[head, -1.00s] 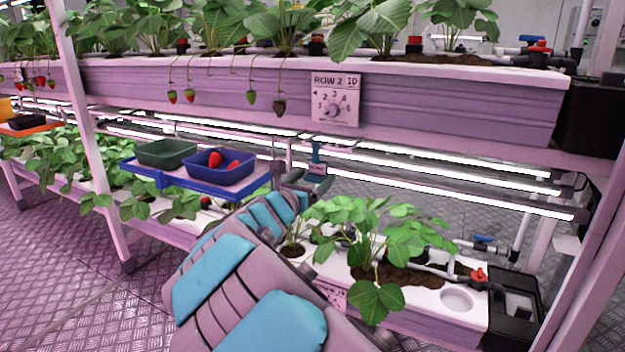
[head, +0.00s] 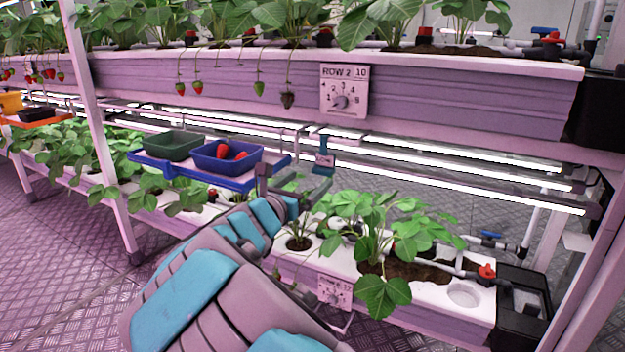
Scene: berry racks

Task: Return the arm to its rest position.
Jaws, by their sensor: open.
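My arm reaches from the bottom of the head view up toward the lower rack. My gripper (head: 294,183) is at its far end, small and partly hidden by my own arm links. Its jaws look apart, and I see nothing held between them. It is just right of the blue tray (head: 185,172), in front of the lit gap between the rack levels. A green basket (head: 172,146) and a blue basket (head: 227,158) with red strawberries (head: 223,150) sit on that tray.
The upper planter (head: 450,100) carries a ROW 2 sign (head: 344,91) and hanging strawberries. The lower planter (head: 430,320) with leafy plants (head: 380,230) lies right of my arm. A white post (head: 100,150) stands left. Open metal floor (head: 60,270) shows at lower left.

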